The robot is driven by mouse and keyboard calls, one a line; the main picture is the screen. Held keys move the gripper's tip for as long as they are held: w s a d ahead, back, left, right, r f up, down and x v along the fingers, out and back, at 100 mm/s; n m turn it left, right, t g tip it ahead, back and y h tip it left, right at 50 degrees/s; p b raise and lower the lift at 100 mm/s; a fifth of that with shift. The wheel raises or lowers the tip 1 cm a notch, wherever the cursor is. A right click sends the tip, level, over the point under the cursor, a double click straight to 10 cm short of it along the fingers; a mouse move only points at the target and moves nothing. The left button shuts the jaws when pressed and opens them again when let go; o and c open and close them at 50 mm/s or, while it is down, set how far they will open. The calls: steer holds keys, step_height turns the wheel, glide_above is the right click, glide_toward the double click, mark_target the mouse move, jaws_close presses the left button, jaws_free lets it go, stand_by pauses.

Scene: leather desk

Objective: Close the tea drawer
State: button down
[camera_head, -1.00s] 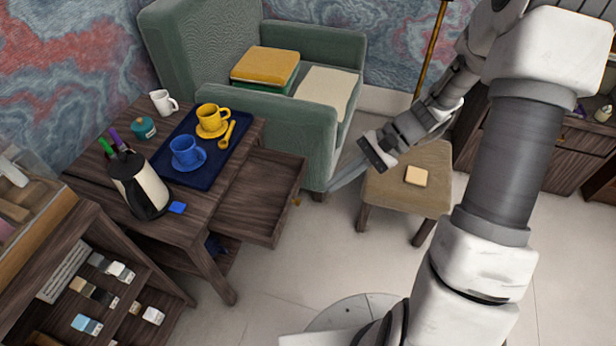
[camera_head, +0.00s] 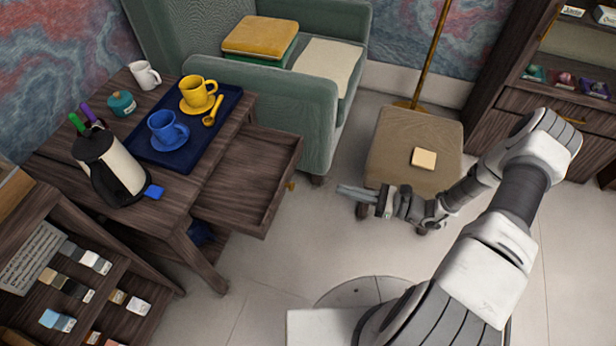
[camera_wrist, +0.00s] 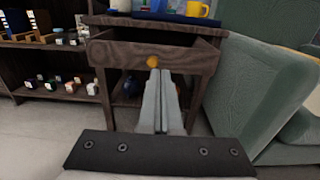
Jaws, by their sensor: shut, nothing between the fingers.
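The tea drawer (camera_head: 245,182) is a dark wooden drawer pulled out from the right side of the small wooden table (camera_head: 180,215). It looks empty inside. A small brass knob (camera_head: 291,186) sits on its front. In the wrist view the drawer front (camera_wrist: 120,55) faces me, with the knob (camera_wrist: 153,61) just beyond my fingertips. My gripper (camera_head: 343,190) is shut and empty, to the right of the drawer front and apart from it in the head view. Its fingers also show in the wrist view (camera_wrist: 160,75), pointing at the drawer front.
A blue tray (camera_head: 228,110) with yellow and blue cups, a kettle (camera_head: 115,170) and a white mug (camera_head: 145,75) stand on the table. A green armchair (camera_head: 300,105) is behind the drawer. A stool (camera_head: 400,150) stands at right. Floor before the drawer is clear.

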mark_target(286, 175)
steer(key=b+x, duration=0.3)
steer(key=x, duration=1)
steer(key=shift+w+a+f, duration=0.1)
steer(key=shift+a, duration=0.4)
steer(key=x, duration=1.7)
steer(key=shift+w+a, duration=0.1)
steer(key=shift+a, duration=0.05)
